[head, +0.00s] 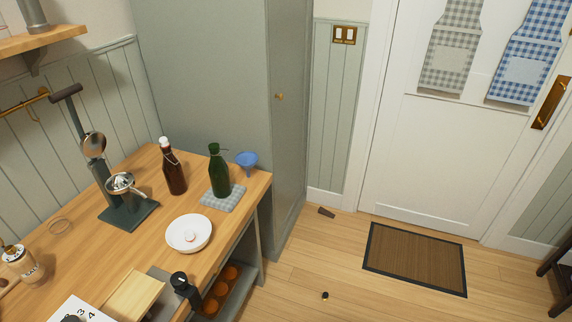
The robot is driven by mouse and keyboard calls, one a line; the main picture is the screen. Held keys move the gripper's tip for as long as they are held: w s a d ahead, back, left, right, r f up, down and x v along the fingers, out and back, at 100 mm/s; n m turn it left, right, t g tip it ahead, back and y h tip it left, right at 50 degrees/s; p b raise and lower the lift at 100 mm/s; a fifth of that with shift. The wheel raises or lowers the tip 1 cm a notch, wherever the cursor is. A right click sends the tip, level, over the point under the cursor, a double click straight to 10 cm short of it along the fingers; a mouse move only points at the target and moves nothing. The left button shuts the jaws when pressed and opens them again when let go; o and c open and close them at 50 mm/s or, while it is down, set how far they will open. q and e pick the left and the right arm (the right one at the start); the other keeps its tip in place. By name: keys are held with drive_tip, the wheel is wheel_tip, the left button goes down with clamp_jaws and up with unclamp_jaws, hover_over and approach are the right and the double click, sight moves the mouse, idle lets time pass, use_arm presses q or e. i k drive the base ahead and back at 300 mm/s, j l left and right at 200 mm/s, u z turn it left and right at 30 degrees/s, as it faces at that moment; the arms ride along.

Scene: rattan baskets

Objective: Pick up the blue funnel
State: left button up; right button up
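The blue funnel (246,161) stands on the wooden counter (150,225) near its far right corner, with its wide mouth up. It is just right of the green bottle (219,172) and close to the grey-green cabinet behind it. Its lower part is small and hard to make out. Neither of my grippers shows in the head view.
A brown bottle (172,168), a checked cloth (223,196) under the green bottle, a white bowl (189,234) and a dark juicer press (128,214) stand nearby. The tall cabinet (220,75) rises behind. Floor is mostly clear around the brown doormat (416,258).

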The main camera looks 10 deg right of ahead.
sight(245, 160)
drive_tip(key=u, duration=0.25)
drive_tip(key=i+l+u, duration=0.15)
drive_tip(key=l+u, duration=0.15)
drive_tip(key=i+l+u, duration=0.1)
drive_tip(key=l+u, duration=0.2)
drive_tip(key=l, duration=0.15)
drive_tip(key=i+l+u, duration=0.1)
drive_tip(key=l+u, duration=0.25)
